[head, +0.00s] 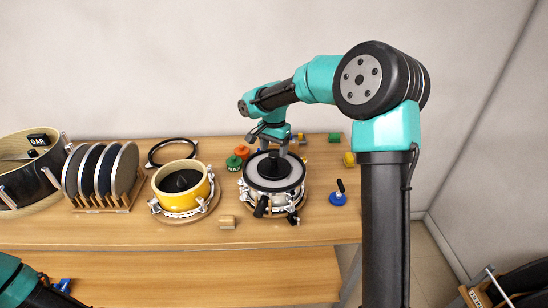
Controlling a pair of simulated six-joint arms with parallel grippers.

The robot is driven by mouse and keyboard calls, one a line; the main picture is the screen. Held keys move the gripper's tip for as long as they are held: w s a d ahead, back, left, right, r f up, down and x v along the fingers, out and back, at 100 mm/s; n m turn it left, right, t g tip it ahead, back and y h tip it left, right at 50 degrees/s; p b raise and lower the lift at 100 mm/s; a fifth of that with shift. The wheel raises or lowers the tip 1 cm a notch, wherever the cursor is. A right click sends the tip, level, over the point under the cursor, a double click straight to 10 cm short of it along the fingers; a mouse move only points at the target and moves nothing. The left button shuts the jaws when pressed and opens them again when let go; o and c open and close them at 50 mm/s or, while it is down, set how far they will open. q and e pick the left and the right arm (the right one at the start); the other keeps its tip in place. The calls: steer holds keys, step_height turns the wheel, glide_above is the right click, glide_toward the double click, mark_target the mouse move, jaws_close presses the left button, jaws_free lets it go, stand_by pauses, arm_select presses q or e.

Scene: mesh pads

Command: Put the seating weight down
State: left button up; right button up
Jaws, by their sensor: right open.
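The seating weight (267,172), a dark round piece with an upright post, sits on the pale round top of a silver drum-like holder (250,201) at the middle right of the table. My right gripper (274,150) is open, pointing down just above and around the top of the post. I cannot tell whether its fingers touch the post. My left arm shows only in the lower left corner; its gripper is not visible.
A yellow drum (203,191) stands left of the holder, with a black ring (150,155) behind it. A rack of discs (128,170) and a large drum (45,175) stand further left. A blue-based tool (338,199), small coloured blocks and a wooden block (227,222) lie around the holder.

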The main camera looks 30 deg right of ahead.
mark_target(274, 154)
step_height(274, 154, up, 7)
steer(key=shift+f, duration=0.1)
stand_by(0.7)
